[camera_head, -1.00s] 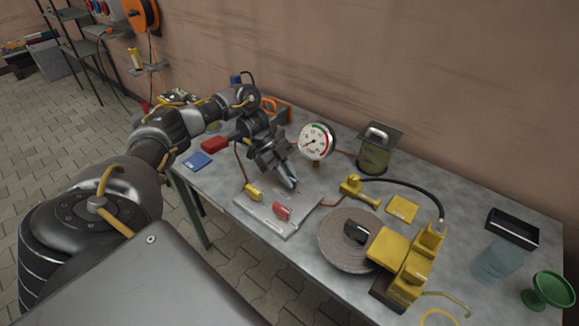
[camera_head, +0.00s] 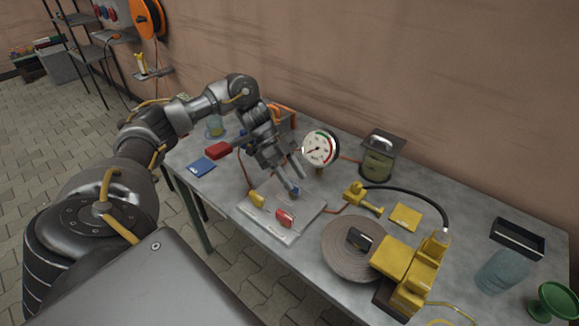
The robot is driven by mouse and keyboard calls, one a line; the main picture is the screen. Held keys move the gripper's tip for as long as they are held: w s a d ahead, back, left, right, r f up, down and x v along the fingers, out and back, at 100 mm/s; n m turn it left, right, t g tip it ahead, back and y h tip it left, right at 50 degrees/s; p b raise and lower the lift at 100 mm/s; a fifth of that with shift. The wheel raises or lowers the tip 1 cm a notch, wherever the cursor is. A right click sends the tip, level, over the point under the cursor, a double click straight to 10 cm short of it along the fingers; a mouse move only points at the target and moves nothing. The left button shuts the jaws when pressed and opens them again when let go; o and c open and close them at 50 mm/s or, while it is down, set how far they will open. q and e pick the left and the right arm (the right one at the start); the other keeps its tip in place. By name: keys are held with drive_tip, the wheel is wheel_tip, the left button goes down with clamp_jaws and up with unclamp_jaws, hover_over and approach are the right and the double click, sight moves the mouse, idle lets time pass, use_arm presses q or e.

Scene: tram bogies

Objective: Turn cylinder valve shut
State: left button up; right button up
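A grey plate (camera_head: 315,204) on the table carries a yellow valve handle (camera_head: 257,200), a red valve handle (camera_head: 285,218) and a small blue part (camera_head: 295,191). A round pressure gauge (camera_head: 319,149) stands behind the plate. My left gripper (camera_head: 294,180) reaches down over the plate, its fingers apart, with the tip of one close to the blue part. I cannot tell whether it touches. The yellow and red handles are in front of the gripper and free of it. My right gripper is out of view.
A coiled grey hose (camera_head: 345,243) and a yellow tool (camera_head: 411,264) lie to the right. A lantern-like can (camera_head: 378,158) stands at the back, with a blue-tinted jar (camera_head: 502,270) and a green bowl (camera_head: 551,302) farther right. A blue box (camera_head: 201,166) lies at the left.

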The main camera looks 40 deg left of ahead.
use_arm(q)
drive_tip(key=s+d+r+b, duration=0.1)
drive_tip(key=s+d+r, duration=0.5)
drive_tip(key=s, duration=0.3)
drive_tip(key=shift+d+r, duration=0.25)
drive_tip(key=shift+d, duration=0.1)
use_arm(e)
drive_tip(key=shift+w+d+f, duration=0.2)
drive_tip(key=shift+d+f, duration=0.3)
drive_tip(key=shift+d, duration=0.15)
use_arm(q)
drive_tip(key=shift+w, duration=0.1)
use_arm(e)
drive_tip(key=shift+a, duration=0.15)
